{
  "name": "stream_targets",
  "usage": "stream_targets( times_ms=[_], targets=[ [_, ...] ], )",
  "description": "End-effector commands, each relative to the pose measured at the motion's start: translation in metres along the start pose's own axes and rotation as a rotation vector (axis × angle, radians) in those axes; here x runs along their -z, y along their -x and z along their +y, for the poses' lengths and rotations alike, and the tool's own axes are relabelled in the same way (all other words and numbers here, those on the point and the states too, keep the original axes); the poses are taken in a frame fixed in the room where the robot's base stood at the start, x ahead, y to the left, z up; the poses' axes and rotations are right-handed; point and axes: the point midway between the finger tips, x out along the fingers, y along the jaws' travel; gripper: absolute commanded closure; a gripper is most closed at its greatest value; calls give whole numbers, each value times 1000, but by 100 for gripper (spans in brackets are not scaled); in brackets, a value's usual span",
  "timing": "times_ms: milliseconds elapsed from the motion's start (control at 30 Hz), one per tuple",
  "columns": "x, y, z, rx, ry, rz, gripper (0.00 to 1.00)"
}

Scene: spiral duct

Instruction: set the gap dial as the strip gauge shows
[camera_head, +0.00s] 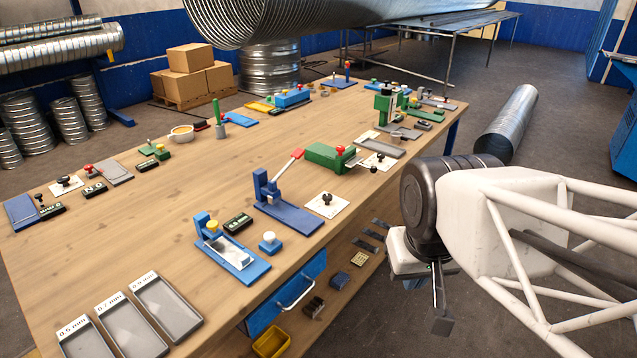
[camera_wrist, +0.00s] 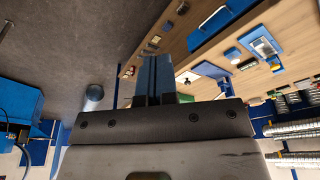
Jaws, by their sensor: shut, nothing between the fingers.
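A white plate with a black knob (camera_head: 327,201) lies near the table's right edge. Similar knob plates sit beside the green tool (camera_head: 379,161) and at the far left (camera_head: 66,184); I cannot tell which is the gap dial. A blue stand holding a shiny metal strip (camera_head: 232,257) is at the front, with a dark display box (camera_head: 238,222) behind it; this looks like the strip gauge, but its reading is too small to read. My gripper (camera_head: 441,318) is shut and empty, off the table's right side. Its fingers show together in the wrist view (camera_wrist: 154,72).
The wooden table (camera_head: 130,235) bears a blue lever press (camera_head: 285,208), a green tool with a red knob (camera_head: 332,154), and labelled grey trays (camera_head: 128,325). Bare wood lies mid-table.

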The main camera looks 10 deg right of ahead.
Motion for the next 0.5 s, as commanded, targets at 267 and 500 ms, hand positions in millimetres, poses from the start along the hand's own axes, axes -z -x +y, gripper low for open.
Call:
stream_targets(
  times_ms=[267, 500],
  targets=[
    [1, 0, 0, 0, -2, -1, 80],
    [18, 1, -1, 1, -43, -9, 43]
  ],
)
